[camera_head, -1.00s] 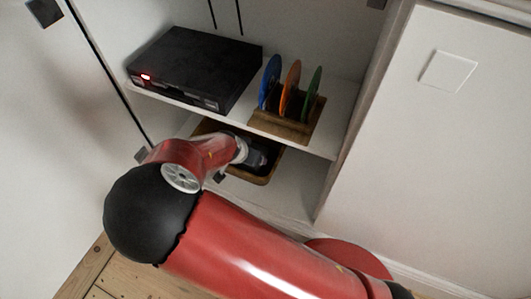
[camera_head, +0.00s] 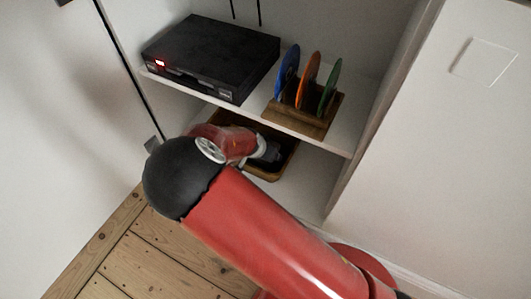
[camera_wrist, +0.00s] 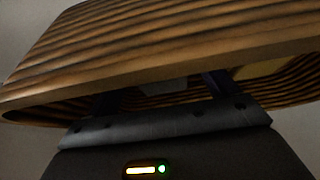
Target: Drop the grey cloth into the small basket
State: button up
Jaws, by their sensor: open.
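A small wooden basket (camera_head: 289,163) with a dark inside stands on the cabinet's lower level, below the shelf. It fills the upper part of the wrist view, where its striped wood wall (camera_wrist: 150,48) is very close. My gripper (camera_head: 268,150) reaches into the cabinet at the basket, partly hidden by my own arm. In the wrist view my gripper (camera_wrist: 160,90) is open, its fingers reaching past the near rim into the basket. A small pale grey patch shows between the fingers; I cannot tell whether it is the grey cloth. No cloth shows clearly in the head view.
The shelf (camera_head: 338,142) lies close above the basket and my wrist. On it are a black box (camera_head: 215,55) with a red light and a wooden rack (camera_head: 305,118) with blue, orange and green discs. An open door (camera_head: 60,120) is at left; floorboards (camera_head: 150,262) are clear.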

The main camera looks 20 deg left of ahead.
jog(key=shift+f, duration=0.2)
dwell(0.3)
jog(key=shift+c, duration=0.3)
jog(key=c, duration=1.1)
jog(key=shift+r, duration=0.1)
